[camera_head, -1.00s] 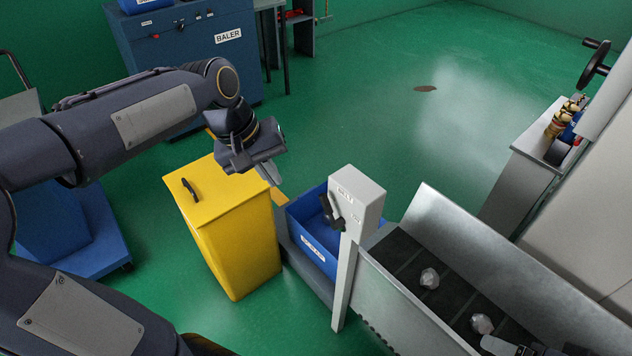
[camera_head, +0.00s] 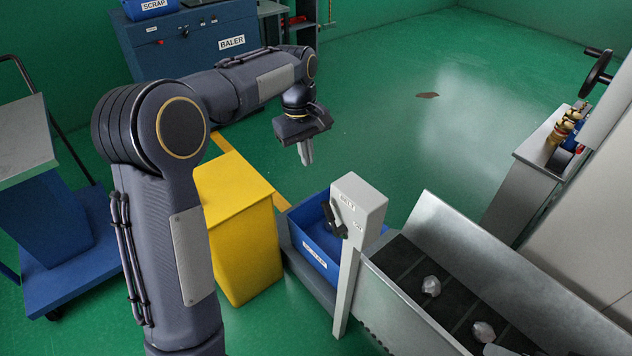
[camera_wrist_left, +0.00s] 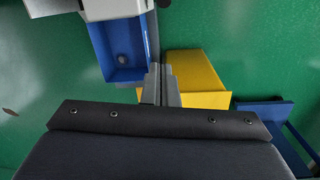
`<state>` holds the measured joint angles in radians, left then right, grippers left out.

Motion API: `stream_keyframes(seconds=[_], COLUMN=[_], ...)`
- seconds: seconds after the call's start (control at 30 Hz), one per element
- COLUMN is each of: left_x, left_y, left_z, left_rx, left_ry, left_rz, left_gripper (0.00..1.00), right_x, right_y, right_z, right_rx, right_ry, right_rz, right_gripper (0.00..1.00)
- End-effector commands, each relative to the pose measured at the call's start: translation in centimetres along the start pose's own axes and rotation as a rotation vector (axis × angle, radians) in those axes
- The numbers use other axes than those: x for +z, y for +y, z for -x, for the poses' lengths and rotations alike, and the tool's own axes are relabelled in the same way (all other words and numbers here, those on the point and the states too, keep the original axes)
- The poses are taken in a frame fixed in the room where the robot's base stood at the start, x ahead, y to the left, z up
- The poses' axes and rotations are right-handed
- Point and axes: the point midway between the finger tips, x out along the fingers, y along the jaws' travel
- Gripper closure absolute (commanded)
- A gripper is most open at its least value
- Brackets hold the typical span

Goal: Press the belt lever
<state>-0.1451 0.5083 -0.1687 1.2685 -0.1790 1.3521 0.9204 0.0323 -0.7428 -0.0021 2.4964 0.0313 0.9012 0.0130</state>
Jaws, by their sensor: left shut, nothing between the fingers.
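The belt lever (camera_head: 328,216) is a short dark handle on the left face of a light grey post-mounted box (camera_head: 360,197), at the head of the conveyor. My left gripper (camera_head: 307,160) is shut and empty. In the head view it hangs above and to the left of the lever box, apart from it, fingers pointing down. In the left wrist view its fingers (camera_wrist_left: 161,86) are together, and part of the grey box (camera_wrist_left: 112,8) shows at the top edge. The lever cannot be made out there. My right gripper is not clearly in view.
A blue bin (camera_head: 313,245) stands beside the post, with a yellow cabinet (camera_head: 240,240) left of it. The conveyor belt (camera_head: 408,268) carries crumpled foil pieces (camera_head: 431,286). A blue baler (camera_head: 190,45) stands at the back left. The green floor behind the post is open.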

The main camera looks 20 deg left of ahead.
Motion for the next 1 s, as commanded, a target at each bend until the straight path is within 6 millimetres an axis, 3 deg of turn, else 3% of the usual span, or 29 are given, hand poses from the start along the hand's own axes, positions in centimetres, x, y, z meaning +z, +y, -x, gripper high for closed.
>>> stream_keyframes(seconds=[0.17,0.53,0.73,1.0], left_x=[0.1,0.1,2.8,3.9], left_y=[-0.1,-0.1,0.0,0.0], left_z=[-2.1,-9.9,-8.7,-8.5], left_rx=[-0.004,-0.004,0.001,0.0], left_ry=[-0.003,-0.004,-0.001,-0.001], left_rz=[-0.001,-0.001,-0.003,-0.001], left_gripper=[1.0,1.0,1.0,1.0], right_x=[0.0,0.0,-0.3,-0.4], right_y=[0.0,0.0,-0.3,-0.3], right_z=[-0.1,0.0,0.6,0.7], right_rx=[0.0,0.0,0.0,0.0], right_ry=[0.0,0.0,0.0,0.0], right_rz=[0.0,0.0,0.0,0.0], right_gripper=[0.19,0.19,0.19,0.19])
